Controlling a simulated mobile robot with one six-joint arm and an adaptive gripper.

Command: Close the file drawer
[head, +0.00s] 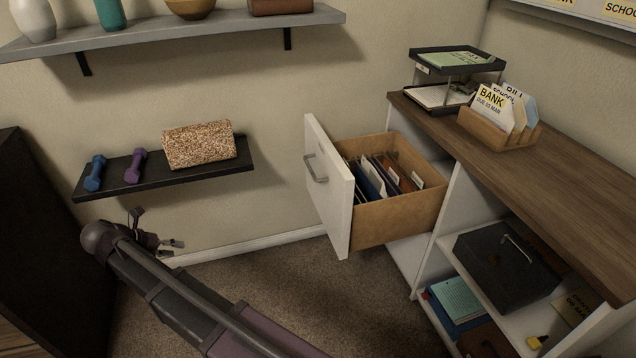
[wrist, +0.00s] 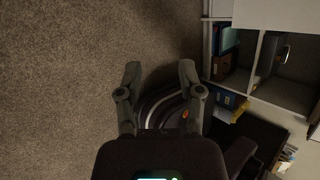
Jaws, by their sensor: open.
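The file drawer (head: 400,217) is pulled well out of the desk cabinet, on its left side in the head view. It has a white front panel (head: 328,190) with a metal bar handle (head: 315,168) and wooden sides. Several dark folders (head: 385,175) stand inside it. My gripper (head: 176,245) is at the left in the head view, below the black shelf, well apart from the drawer. Its fingers are open and empty. In the wrist view, my gripper (wrist: 158,75) is spread over carpet and my own base; the drawer does not show there.
A wooden desktop (head: 540,170) holds a paper tray (head: 450,75) and a letter holder (head: 500,130). Open shelves below hold a dark box (head: 505,260). A black wall shelf (head: 190,175) bears dumbbells and a speckled block. Carpet between my arm and the drawer is clear.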

